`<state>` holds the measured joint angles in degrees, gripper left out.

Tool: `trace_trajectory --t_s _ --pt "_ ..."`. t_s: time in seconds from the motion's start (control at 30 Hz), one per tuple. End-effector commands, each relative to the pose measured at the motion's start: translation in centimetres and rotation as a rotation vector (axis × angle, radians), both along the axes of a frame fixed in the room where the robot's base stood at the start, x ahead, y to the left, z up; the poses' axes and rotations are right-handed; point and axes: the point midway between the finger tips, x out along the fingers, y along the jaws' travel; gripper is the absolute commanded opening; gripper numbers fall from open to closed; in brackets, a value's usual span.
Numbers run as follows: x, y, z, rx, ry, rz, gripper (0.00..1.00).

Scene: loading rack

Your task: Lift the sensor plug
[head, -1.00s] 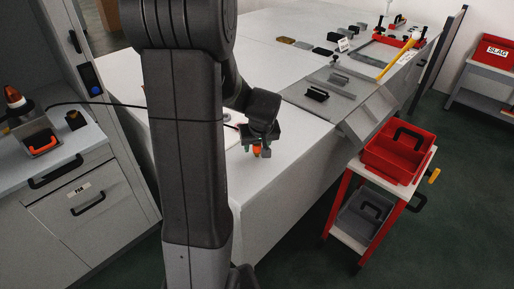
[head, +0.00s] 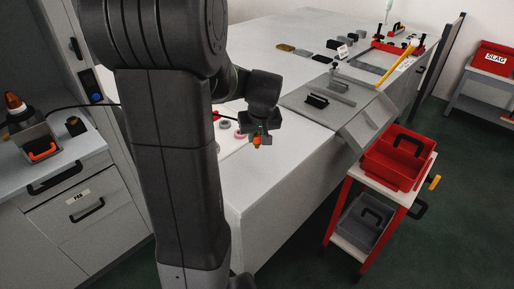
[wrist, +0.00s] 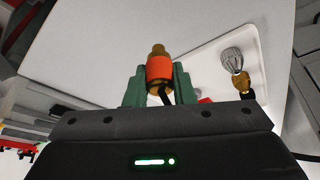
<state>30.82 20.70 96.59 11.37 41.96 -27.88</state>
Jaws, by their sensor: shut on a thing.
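The sensor plug (wrist: 160,68) has an orange band and a brass end. In the wrist view it stands between the green fingers of my gripper (wrist: 158,88), which is shut on it. A black cable shows just beneath the orange band. In the head view the plug's orange part (head: 256,141) shows below my gripper (head: 257,135). The plug appears to be held above the big grey-white table, near its front edge. Its height cannot be told exactly.
A white plate (wrist: 210,50) bears a grey knurled fitting (wrist: 232,60), with a brass fitting (wrist: 242,84) beside it. A grey panel with a black handle (head: 316,101) lies right of my gripper. A red bin (head: 385,172) stands on a cart at right.

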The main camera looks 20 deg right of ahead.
Motion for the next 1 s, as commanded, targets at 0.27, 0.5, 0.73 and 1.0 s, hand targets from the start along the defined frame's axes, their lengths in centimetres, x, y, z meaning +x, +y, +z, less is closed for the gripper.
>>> trace_trajectory --t_s 0.27,0.5,0.73,1.0 --pt "0.0 0.0 3.8 0.0 0.0 0.0 0.01" --pt "0.0 0.0 5.2 0.0 0.001 0.0 0.01" --pt "0.0 0.0 6.3 0.0 0.001 0.0 0.01" --pt "0.0 0.0 6.6 0.0 0.001 0.0 0.01"
